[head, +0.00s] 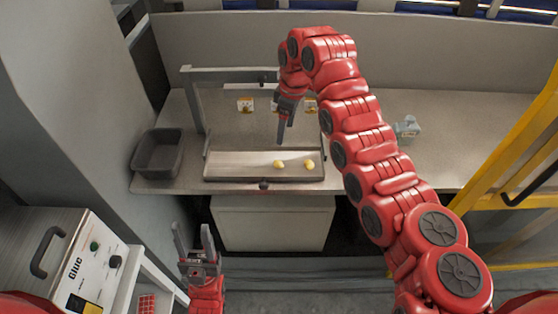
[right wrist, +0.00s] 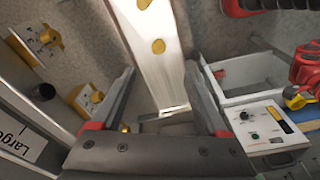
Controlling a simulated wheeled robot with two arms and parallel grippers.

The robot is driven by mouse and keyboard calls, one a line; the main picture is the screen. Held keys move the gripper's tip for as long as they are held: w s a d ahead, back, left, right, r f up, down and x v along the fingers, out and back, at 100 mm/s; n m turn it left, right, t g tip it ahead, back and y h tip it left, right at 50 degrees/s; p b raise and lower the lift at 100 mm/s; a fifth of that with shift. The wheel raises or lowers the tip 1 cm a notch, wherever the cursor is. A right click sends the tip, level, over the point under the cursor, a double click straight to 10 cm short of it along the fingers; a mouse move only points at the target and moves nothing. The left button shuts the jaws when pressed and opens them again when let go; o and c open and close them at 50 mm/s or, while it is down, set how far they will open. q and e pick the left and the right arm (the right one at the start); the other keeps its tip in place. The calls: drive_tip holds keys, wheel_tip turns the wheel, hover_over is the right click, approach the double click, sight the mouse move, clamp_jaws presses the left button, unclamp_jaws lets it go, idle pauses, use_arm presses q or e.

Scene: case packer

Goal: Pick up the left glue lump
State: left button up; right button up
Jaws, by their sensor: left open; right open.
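Two small yellow glue lumps lie on a long, shallow pale tray (head: 235,165) on the bench. In the head view the left glue lump (head: 279,164) is near the tray's middle, and the right glue lump (head: 309,164) is near its right end. My right gripper (head: 283,137) is open and empty, pointing down just behind and above the left lump. In the right wrist view the left lump (right wrist: 158,46) shows beyond the open fingertips (right wrist: 160,69), apart from them; the other lump (right wrist: 144,4) is at the top edge. My left gripper (head: 194,236) is open and empty, low in front of the bench.
A dark grey bin (head: 158,152) stands left of the tray. A glue machine (head: 75,262) is at the lower left. A yellow frame (head: 515,150) bounds the right side.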

drive_tip(key=p, duration=0.2)
hover_over(279, 161)
drive_tip(key=f, duration=0.6)
drive_tip(key=d+f, duration=0.1)
drive_tip(key=f, duration=0.2)
drive_tip(key=shift+s+f, duration=0.2)
drive_tip(key=shift+s, duration=0.2)
drive_tip(key=f, duration=0.1)
drive_tip(key=f+p, duration=0.2)
drive_tip(key=f, duration=0.1)
drive_tip(key=shift+w+a, duration=0.25)
drive_tip(key=shift+a, duration=0.1)
drive_tip(key=shift+a+f+p, duration=0.1)
drive_tip(key=shift+f+p, duration=0.3)
drive_tip(key=shift+f, duration=0.3)
clamp_jaws()
drive_tip(key=shift+w+r, duration=0.1)
drive_tip(key=shift+r, duration=0.1)
